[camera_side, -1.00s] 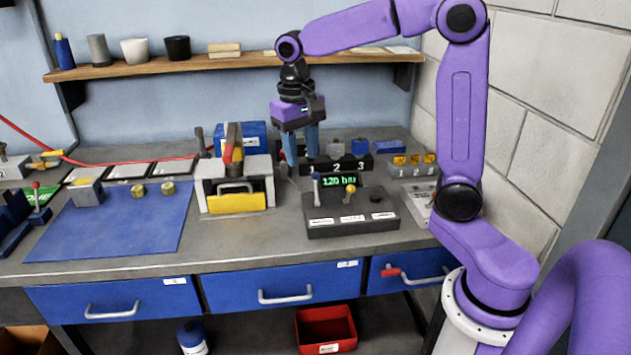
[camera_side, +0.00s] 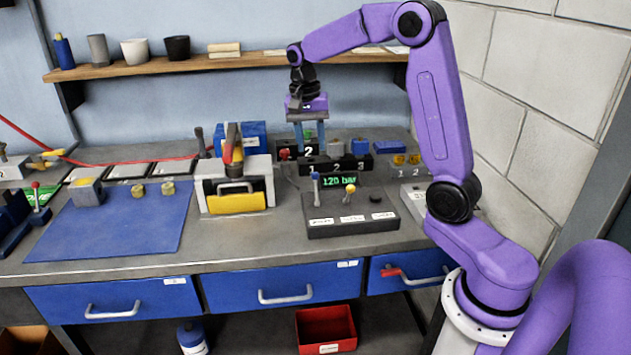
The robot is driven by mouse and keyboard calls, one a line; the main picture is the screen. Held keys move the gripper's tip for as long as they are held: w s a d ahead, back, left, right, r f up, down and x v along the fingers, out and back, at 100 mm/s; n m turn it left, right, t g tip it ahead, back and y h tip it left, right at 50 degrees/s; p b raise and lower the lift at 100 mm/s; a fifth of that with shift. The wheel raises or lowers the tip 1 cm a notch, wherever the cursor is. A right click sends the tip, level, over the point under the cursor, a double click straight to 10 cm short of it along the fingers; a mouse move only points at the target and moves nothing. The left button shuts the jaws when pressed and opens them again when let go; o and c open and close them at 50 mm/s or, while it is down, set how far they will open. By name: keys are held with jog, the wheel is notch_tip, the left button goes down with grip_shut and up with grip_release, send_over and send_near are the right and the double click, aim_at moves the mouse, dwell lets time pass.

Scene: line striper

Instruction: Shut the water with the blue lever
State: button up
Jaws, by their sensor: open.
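The blue lever (camera_side: 316,186) stands upright at the left of the dark control box (camera_side: 352,222), below a green display reading "120 bar" (camera_side: 339,181). A yellow-tipped lever (camera_side: 350,193) and a black knob (camera_side: 376,198) are to its right on the same box. My gripper (camera_side: 309,143) is open, pointing down behind the control box, above and apart from the blue lever. The label text on the box is unreadable.
The dark numbered rack (camera_side: 336,167) stands just behind the control box. A blue mat (camera_side: 115,225) lies farther left. The bench in front of the box is clear.

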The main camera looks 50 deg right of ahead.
aim_at(315, 174)
jog(key=f, duration=0.7)
jog(key=s+f, duration=0.1)
jog(key=f, duration=0.3)
jog(key=shift+d+f, duration=0.25)
jog(key=shift+d, duration=0.05)
jog(key=shift+c, duration=0.3)
grip_shut()
